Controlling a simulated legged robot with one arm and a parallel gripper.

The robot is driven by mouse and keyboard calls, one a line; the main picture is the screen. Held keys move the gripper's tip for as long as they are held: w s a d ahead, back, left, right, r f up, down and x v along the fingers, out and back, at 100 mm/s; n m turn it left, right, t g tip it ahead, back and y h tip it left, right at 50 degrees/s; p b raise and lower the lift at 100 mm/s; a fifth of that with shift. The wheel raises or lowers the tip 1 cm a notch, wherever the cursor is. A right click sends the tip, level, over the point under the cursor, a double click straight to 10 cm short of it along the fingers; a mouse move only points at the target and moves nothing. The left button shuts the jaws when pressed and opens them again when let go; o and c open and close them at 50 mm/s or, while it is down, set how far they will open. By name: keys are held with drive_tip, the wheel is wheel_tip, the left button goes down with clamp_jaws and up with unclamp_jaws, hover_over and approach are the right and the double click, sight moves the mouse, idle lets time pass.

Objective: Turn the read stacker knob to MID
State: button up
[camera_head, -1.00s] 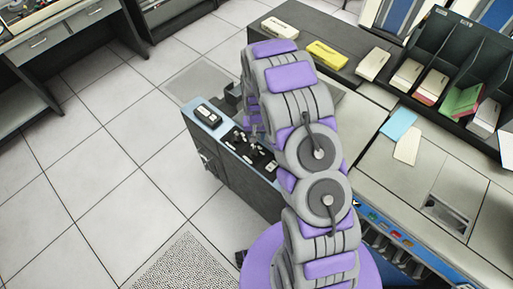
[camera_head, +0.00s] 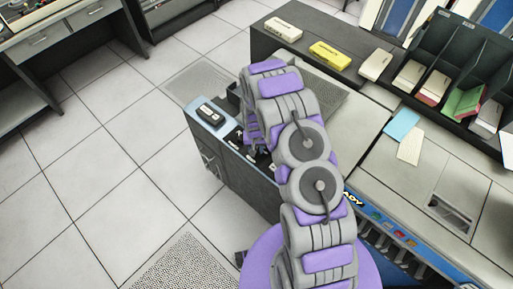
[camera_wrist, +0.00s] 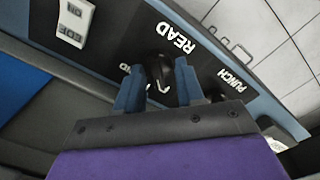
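The dark read stacker knob (camera_wrist: 158,72) is in the wrist view, on the black panel beside the white word READ (camera_wrist: 170,38). A white mark shows on the knob. My gripper (camera_wrist: 160,85) has its two blue fingers on either side of the knob, spread apart with the knob between them. I cannot tell whether the fingers touch it. Small position lettering beside the knob is partly hidden, so I cannot read the setting. In the head view my arm hides the knob and gripper.
The PUNCH label (camera_wrist: 235,84) is to the right on the same panel. In the head view a yellow box (camera_head: 330,55) and card trays (camera_head: 465,85) stand on the machine. Tiled floor (camera_head: 110,150) is open at left.

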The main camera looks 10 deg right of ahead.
drive_tip(key=shift+a, duration=0.3)
drive_tip(key=shift+c, duration=1.4)
drive_tip(key=shift+d, duration=0.65)
clamp_jaws()
drive_tip(key=shift+a, duration=0.15)
drive_tip(key=shift+a, duration=0.1)
